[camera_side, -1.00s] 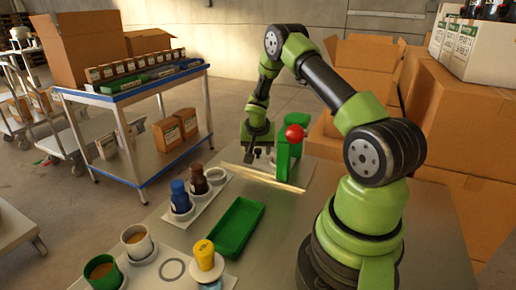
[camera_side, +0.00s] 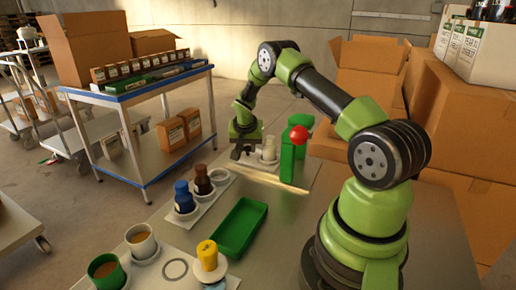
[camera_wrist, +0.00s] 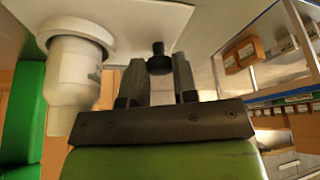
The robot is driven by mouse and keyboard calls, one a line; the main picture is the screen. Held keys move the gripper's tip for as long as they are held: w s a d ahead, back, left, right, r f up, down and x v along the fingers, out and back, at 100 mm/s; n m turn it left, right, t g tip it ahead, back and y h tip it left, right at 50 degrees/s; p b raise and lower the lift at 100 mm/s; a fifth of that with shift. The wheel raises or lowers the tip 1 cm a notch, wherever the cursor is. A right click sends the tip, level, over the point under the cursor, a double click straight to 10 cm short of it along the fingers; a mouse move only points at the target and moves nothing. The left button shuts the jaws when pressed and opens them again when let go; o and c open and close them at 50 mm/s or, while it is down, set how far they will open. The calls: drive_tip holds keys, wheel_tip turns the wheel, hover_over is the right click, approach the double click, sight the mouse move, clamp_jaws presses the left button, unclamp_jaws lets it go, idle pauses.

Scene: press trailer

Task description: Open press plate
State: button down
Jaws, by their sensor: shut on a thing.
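The press (camera_side: 287,160) is a green upright block with a red ball knob (camera_side: 299,136), standing on a pale base plate (camera_side: 314,166) at the back of the table. My gripper (camera_side: 240,156) is left of the press, low over the pale plate. In the wrist view my gripper (camera_wrist: 159,80) has its two fingers on either side of a small black knob (camera_wrist: 158,62) by the pale plate (camera_wrist: 140,14), and is shut on it. A white bottle (camera_wrist: 75,72) is close beside the fingers; it also shows in the side view (camera_side: 269,150). The green block fills the wrist view's left edge.
A green tray (camera_side: 240,228) lies in front of the press. Blue (camera_side: 183,196) and brown (camera_side: 203,180) bottles stand in a holder left of it. Cups (camera_side: 139,240) and a yellow-topped item (camera_side: 207,255) stand at the front. Cardboard boxes (camera_side: 365,75) are behind my arm.

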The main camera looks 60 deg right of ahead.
drive_tip(key=shift+w+d, duration=0.15)
drive_tip(key=shift+w, duration=1.05)
drive_tip(key=c, duration=0.9)
unclamp_jaws()
drive_tip(key=v, duration=1)
